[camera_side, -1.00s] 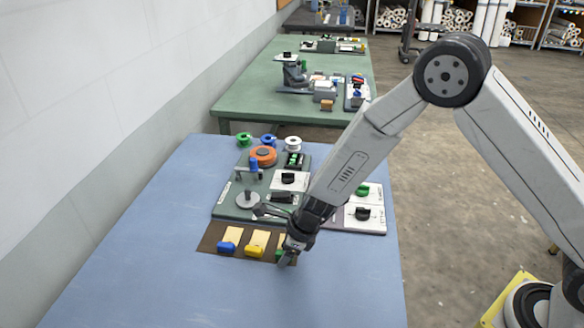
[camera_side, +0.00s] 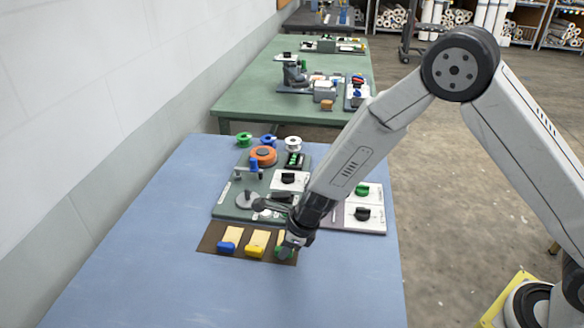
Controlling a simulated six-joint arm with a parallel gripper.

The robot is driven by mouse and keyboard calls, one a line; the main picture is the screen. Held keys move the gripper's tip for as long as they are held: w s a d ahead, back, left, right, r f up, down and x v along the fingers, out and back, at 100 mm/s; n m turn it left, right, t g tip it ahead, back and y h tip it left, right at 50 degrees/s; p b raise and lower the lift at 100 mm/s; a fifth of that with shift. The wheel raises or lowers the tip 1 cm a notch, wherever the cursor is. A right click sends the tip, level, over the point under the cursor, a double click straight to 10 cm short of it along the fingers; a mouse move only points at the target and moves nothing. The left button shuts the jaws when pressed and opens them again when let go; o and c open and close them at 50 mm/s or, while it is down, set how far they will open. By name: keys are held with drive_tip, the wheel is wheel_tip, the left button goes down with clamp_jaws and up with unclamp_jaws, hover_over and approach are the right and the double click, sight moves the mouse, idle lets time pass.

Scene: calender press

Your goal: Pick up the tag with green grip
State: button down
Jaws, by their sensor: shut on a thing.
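The tag with green grip (camera_side: 280,238) is at the right end of a dark brown mat (camera_side: 210,237) near the front of the blue table. Only a strip of its yellow plate and a bit of green show, as my gripper covers most of it. My gripper (camera_side: 284,253) points down over the green grip and is shut on it. I cannot tell whether the tag is clear of the mat. A tag with blue grip (camera_side: 227,246) and a tag with yellow grip (camera_side: 255,250) lie to its left on the mat.
Behind the mat, a green board (camera_side: 228,205) carries a grey disc (camera_side: 248,200), an orange wheel (camera_side: 263,156) and switches. A panel with green and black knobs (camera_side: 373,224) stands to the right. Spools (camera_side: 292,143) stand behind. The blue table (camera_side: 180,290) is clear in front.

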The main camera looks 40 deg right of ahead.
drive_tip(key=shift+r, duration=0.75)
drive_tip(key=s+d+r, duration=0.4)
drive_tip(key=s+r, duration=0.6)
drive_tip(key=s, duration=0.3)
drive_tip(key=shift+s, duration=0.2)
drive_tip(key=shift+d+r, duration=0.1)
